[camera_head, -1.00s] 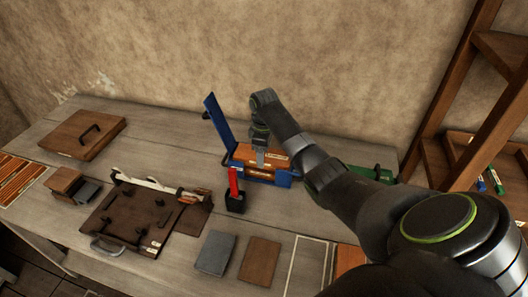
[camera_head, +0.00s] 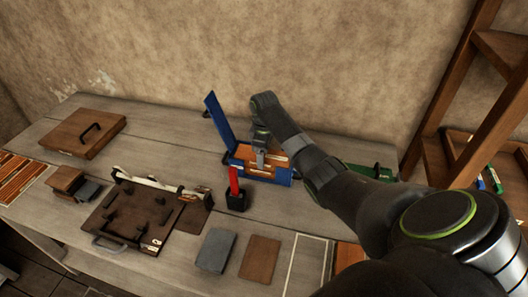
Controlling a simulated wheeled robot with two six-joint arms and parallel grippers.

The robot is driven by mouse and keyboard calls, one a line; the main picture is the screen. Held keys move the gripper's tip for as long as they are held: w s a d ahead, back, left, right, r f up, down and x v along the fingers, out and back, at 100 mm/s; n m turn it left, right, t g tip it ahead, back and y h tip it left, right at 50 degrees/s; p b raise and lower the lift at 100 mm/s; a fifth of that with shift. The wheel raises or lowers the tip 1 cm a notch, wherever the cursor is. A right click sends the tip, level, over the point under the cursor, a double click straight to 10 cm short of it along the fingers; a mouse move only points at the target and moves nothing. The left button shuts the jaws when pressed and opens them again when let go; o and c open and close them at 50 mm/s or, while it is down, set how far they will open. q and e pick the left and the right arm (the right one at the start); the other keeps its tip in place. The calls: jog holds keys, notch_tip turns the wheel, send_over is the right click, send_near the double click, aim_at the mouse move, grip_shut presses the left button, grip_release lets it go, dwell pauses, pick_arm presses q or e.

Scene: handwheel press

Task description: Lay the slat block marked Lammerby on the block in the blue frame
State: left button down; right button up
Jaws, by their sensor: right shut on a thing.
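The blue frame (camera_head: 284,180) stands at the back of the bench, with its blue flap (camera_head: 218,118) raised on the left. My right gripper (camera_head: 260,164) points down into the frame and is shut on an orange-brown slat block (camera_head: 276,157) with a pale label too small to read. The held block sits low, inside the frame's walls. Its underside is hidden, so I cannot tell whether it touches the block below. Another orange-brown part shows at the frame's front, beneath it. My left gripper is not in view.
A dark brown board with pegs (camera_head: 125,214), grey (camera_head: 215,250) and brown (camera_head: 260,258) plates lie nearer. A green item (camera_head: 370,172) is right, partly behind my arm.

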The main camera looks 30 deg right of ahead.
jog(key=shift+p, duration=0.45)
dwell(0.4)
dwell(0.3)
jog(key=o, duration=1.2)
jog(key=shift+o, duration=0.4)
jog(key=shift+o, duration=0.8)
notch_tip(320, 180, up, 7)
jog(key=p, duration=0.8)
jog(key=shift+r, duration=0.1)
